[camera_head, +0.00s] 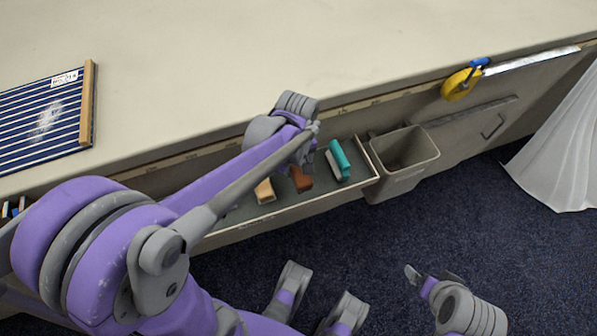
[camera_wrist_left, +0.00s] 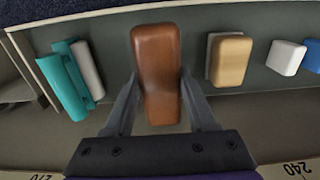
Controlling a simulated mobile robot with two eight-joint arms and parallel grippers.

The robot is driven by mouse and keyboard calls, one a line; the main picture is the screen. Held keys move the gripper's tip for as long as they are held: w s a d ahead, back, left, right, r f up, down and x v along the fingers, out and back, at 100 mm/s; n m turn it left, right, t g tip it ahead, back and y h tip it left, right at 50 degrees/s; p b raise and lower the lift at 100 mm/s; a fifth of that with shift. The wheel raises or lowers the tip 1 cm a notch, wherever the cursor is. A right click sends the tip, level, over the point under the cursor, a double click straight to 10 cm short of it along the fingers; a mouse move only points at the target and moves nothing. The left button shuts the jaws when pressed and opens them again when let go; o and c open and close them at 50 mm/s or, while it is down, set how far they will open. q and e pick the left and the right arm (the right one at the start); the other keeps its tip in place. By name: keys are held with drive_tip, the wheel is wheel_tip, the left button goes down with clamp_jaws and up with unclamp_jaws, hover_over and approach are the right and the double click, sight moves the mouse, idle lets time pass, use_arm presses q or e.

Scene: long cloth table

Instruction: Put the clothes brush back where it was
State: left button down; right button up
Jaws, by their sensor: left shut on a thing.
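The brown clothes brush (camera_wrist_left: 157,72) is between the two fingers of my left gripper (camera_wrist_left: 160,104), which is shut on its near part. In the head view the brush (camera_head: 301,180) shows just below the left wrist, over the open drawer (camera_head: 235,231). The left fingers are mostly hidden there by the arm. The brush appears within the drawer's outline, between a teal brush (camera_head: 338,161) and a tan block-like brush (camera_head: 265,191). Whether it touches the drawer floor I cannot tell. Part of my right arm, perhaps its gripper (camera_head: 420,279), shows at the lower right; its jaws are unclear.
The wrist view also shows a white item (camera_wrist_left: 286,57) and a blue item (camera_wrist_left: 313,56) in the drawer. A grey bin (camera_head: 404,160) stands beside the drawer. A striped cloth (camera_head: 40,121) lies on the table.

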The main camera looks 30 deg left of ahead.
sight(298, 173)
use_arm(q)
drive_tip(key=shift+f+b, duration=0.4)
drive_tip(key=shift+f, duration=1.25)
drive_tip(key=shift+f, duration=0.15)
drive_tip(key=shift+c, duration=1)
unclamp_jaws()
